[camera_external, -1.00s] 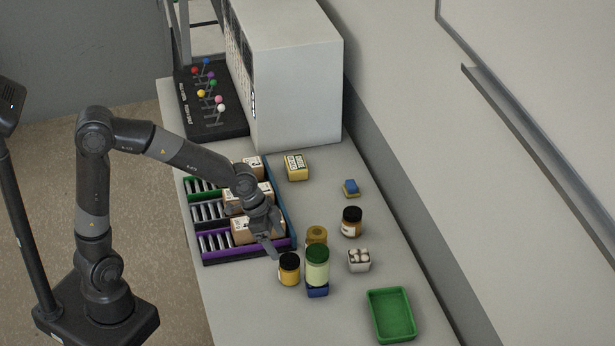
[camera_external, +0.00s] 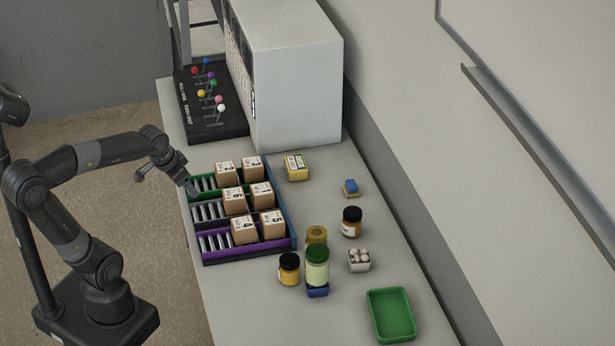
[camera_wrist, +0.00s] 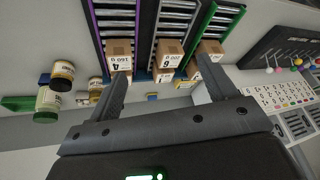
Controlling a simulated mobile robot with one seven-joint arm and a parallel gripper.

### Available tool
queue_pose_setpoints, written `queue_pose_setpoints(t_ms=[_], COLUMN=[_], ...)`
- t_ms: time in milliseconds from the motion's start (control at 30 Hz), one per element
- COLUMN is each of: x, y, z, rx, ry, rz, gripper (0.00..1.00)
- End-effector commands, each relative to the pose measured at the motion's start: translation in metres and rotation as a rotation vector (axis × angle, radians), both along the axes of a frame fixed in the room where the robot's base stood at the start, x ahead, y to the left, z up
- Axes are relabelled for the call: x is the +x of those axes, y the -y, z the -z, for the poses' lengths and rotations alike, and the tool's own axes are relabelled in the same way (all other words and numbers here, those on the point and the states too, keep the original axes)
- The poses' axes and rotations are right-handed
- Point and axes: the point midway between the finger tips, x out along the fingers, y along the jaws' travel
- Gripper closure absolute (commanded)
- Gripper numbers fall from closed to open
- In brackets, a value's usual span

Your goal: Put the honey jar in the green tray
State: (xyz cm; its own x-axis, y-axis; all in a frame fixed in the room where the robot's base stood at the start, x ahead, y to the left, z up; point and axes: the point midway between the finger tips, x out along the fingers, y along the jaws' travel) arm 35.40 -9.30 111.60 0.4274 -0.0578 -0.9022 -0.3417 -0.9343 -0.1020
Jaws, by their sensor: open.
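The green tray (camera_external: 391,316) lies empty on the counter at the front right; part of it shows at the left edge of the wrist view (camera_wrist: 17,103). Two jars have black lids: a yellow-amber one (camera_external: 289,270) beside the green-lidded jar, and a browner one with a pale label (camera_external: 351,224) farther back. I cannot tell for certain which is the honey jar. My gripper (camera_external: 164,181) is open and empty, at the counter's left edge by the green-edged rack lane, well away from the jars and tray. Its spread fingers also show in the wrist view (camera_wrist: 160,75).
A green-lidded jar (camera_external: 317,266), a yellow-brown round item (camera_external: 316,235) and a white holder (camera_external: 358,260) stand near the jars. The rack (camera_external: 250,250) holds several numbered boxes. Counter around the tray is clear.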

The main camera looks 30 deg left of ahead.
Motion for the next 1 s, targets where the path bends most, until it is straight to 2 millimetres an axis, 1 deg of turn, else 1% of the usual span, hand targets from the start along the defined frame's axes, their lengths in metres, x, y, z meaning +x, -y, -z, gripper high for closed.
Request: queue_pose_setpoints(t_ms=[33, 100, 200, 300, 333, 400, 533, 867, 1000], x=[-0.011, -0.026, -0.044, -0.056, -0.059, -0.063, -0.064, -0.064, -0.061], y=[-0.022, -0.045, -0.07, -0.085, -0.088, -0.092, -0.094, -0.093, -0.089], z=[-0.005, -0.007, -0.007, -0.007, -0.006, -0.006, -0.005, -0.005, 0.002], rx=[-0.016, -0.04, -0.072, -0.096, -0.101, -0.109, -0.113, -0.11, -0.057], ry=[0.015, 0.024, 0.032, 0.036, 0.037, 0.038, 0.038, 0.036, -0.007], rz=[-0.071, -0.156, -0.251, -0.312, -0.324, -0.342, -0.351, -0.346, -0.295], gripper=[0.23, 0.23, 0.23, 0.23, 0.23, 0.29, 0.39, 0.39, 0.39])
